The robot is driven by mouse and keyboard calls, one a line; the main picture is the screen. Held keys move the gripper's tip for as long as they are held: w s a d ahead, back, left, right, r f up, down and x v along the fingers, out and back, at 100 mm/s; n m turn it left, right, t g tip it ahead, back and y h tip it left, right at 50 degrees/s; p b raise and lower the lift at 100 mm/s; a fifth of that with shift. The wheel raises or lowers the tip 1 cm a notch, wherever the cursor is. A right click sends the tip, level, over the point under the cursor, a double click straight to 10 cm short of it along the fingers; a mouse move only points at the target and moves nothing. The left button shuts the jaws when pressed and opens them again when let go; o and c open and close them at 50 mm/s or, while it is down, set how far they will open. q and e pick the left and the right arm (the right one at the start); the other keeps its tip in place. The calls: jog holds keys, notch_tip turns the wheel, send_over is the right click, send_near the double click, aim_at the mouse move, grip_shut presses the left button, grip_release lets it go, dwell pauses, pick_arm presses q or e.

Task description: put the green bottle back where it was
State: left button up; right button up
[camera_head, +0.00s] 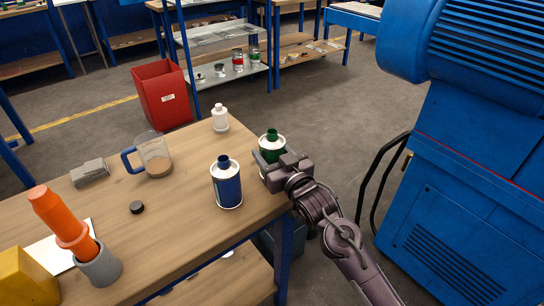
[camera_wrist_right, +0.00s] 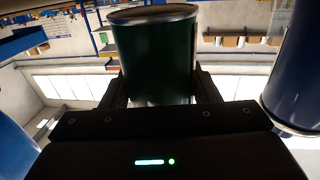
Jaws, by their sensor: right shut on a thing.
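The green bottle (camera_head: 271,144) has a dark green cap and a pale shoulder. It is at the right end of the wooden table (camera_head: 170,215). My right gripper (camera_head: 283,170) is shut on the bottle and partly covers its body in the head view. In the right wrist view the green bottle (camera_wrist_right: 155,55) stands between the two fingers (camera_wrist_right: 157,88). Whether its base touches the tabletop is hidden. My left gripper is not in view.
A blue bottle (camera_head: 227,185) stands close left of the green one, and a white bottle (camera_head: 220,118) behind it. A measuring jug (camera_head: 155,157), black cap (camera_head: 136,207) and orange cone-like piece (camera_head: 60,220) are further left. A blue machine (camera_head: 460,190) stands right.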

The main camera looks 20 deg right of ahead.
jog(key=shift+f, duration=0.45)
jog(key=o, duration=1.2)
jog(key=shift+f, duration=0.15)
jog(key=s, duration=0.4)
jog(key=s+d, duration=0.1)
jog(key=s, duration=0.3)
jog(key=s+d+b, duration=0.1)
jog(key=s, duration=0.3)
jog(key=shift+d, duration=0.2)
